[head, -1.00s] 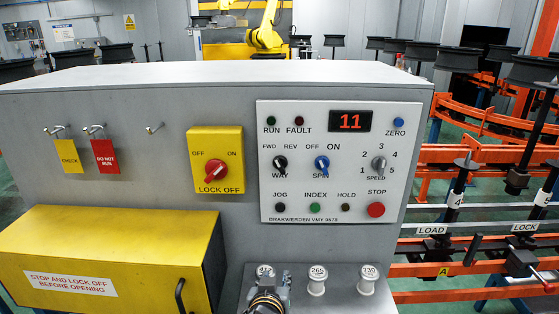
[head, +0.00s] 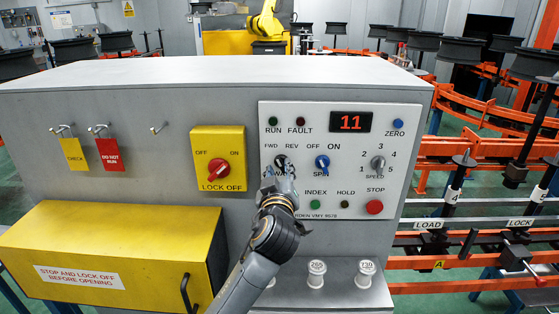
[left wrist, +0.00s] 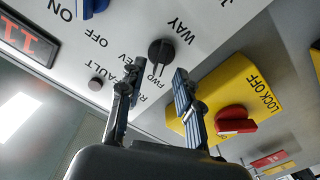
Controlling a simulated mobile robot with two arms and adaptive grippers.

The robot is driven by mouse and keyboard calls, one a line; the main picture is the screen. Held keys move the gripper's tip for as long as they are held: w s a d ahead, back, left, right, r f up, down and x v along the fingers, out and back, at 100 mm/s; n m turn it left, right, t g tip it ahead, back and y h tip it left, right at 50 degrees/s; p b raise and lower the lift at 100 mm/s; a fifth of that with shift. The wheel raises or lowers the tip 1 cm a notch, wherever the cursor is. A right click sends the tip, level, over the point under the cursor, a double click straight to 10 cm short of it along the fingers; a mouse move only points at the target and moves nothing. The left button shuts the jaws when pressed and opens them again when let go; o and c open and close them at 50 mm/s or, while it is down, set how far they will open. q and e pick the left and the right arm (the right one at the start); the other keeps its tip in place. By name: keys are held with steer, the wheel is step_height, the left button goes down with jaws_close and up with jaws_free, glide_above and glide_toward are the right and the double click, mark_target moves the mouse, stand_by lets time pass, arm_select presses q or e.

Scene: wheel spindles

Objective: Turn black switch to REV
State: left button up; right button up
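The black switch (head: 280,161), labelled WAY, sits on the white control panel (head: 400,140) under the FWD and REV marks. My left gripper (head: 279,176) is in front of it and partly covers it. In the left wrist view the black knob (left wrist: 161,50) lies just beyond the two spread fingertips, roughly between them, with its grip end toward FWD. The left gripper (left wrist: 154,80) is open there; I cannot tell if a finger touches the knob. My right gripper is not in view.
The blue SPIN knob (head: 322,163) is close on the right. The red lock-off switch (head: 219,172) on its yellow plate is left. Below are a yellow box (head: 110,250) and a ledge with round posts (head: 316,272). The JOG button is hidden by my gripper.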

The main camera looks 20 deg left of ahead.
mark_target(281, 164)
arm_select(q)
steer(key=shift+x, duration=1.35)
steer(key=shift+c, duration=0.4)
steer(key=shift+s, duration=0.1)
jaws_close()
steer(key=shift+r+m, duration=0.1)
steer(key=shift+m, duration=0.2)
steer(key=m, duration=0.2)
steer(key=m+p, duration=0.1)
steer(key=m, duration=0.1)
steer(key=shift+d+r+m, duration=0.1)
steer(key=shift+d+m, duration=0.1)
steer(key=shift+m, duration=0.1)
steer(key=shift+d+m+p, duration=0.15)
steer(key=shift+m+p, duration=0.85)
steer(key=shift+m, duration=1.3)
